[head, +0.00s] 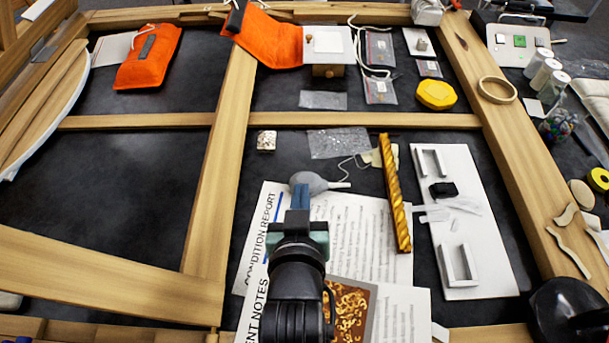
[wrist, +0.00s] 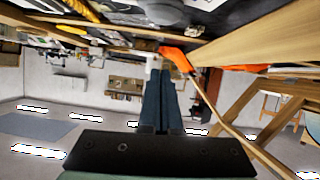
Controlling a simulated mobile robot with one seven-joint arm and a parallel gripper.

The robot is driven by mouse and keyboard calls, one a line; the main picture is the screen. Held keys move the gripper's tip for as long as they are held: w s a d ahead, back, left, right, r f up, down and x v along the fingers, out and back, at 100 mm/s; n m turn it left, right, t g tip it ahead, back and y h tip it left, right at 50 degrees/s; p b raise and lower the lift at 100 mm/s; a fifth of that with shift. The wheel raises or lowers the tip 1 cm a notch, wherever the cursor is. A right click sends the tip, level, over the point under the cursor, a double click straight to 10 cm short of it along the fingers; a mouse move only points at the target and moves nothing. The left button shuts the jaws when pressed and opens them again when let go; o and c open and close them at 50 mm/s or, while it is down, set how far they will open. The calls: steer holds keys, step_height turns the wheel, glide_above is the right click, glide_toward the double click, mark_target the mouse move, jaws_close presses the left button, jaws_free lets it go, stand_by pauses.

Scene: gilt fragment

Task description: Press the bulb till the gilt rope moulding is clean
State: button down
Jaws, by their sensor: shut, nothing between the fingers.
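The grey bulb (head: 314,180) lies with its thin nozzle pointing right, toward the gilt rope moulding (head: 394,193). The moulding is a long twisted gold strip lying nearly upright in the picture, right of the papers; I cannot tell how much dust is on it. My gripper (head: 300,187) is shut and empty, its blue fingers overlapping the near left side of the bulb in the head view. In the wrist view the bulb (wrist: 165,10) is at the top edge, apart from the shut fingertips (wrist: 160,72). Whether they touch is unclear in the head view.
Papers headed Condition Report (head: 262,235) lie under my arm. A white board with grey brackets (head: 460,220) is right of the moulding. Wooden bars (head: 215,170) divide the dark surface. A small speckled block (head: 266,141) and a clear bag (head: 338,143) lie behind the bulb.

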glide_above(304, 179)
steer(key=s, duration=0.2)
steer(key=f, duration=0.3)
steer(key=shift+w+f, duration=0.25)
steer(key=shift+f, duration=0.05)
step_height(304, 179, down, 2)
steer(key=shift+w+f, duration=0.15)
steer(key=shift+f, duration=0.05)
steer(key=shift+s+d+f, duration=0.1)
steer(key=shift+s+f, duration=0.1)
steer(key=shift+f, duration=0.75)
